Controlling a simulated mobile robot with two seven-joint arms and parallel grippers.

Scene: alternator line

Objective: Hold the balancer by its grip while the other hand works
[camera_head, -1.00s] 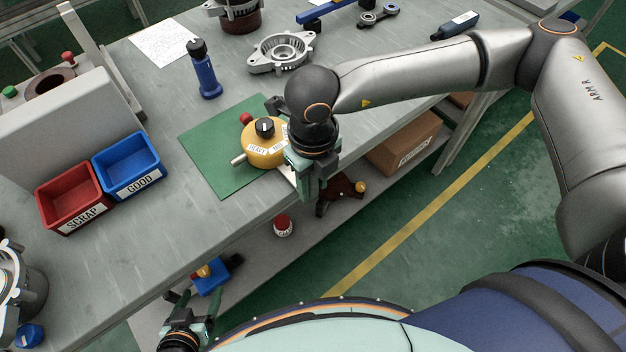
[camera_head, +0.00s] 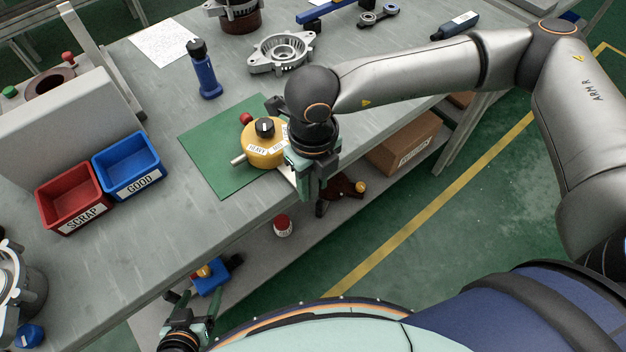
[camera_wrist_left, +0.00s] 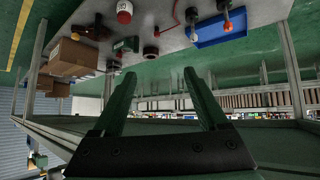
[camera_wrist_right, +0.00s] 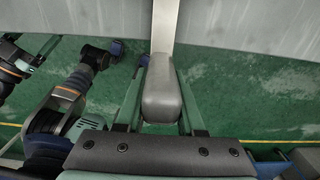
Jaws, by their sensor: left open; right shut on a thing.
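The balancer is a yellow round unit (camera_head: 264,153) with a black knob on top and a label reading HEAVY, the rest hard to read. It sits on a green mat (camera_head: 215,162) near the bench's front edge. My right gripper (camera_head: 306,172) is at its right side, partly hiding it. In the right wrist view, its fingers are shut on a grey rounded grip (camera_wrist_right: 160,100) at the end of a pale bar. My left gripper (camera_head: 195,312) is open and empty, low in front of the bench. Its spread fingers show in the left wrist view (camera_wrist_left: 160,88).
Red SCRAP (camera_head: 70,197) and blue GOOD (camera_head: 128,166) bins stand left of the mat. A lower shelf holds a cardboard box (camera_head: 403,142) and small parts. Bare bench lies between bins and front edge.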

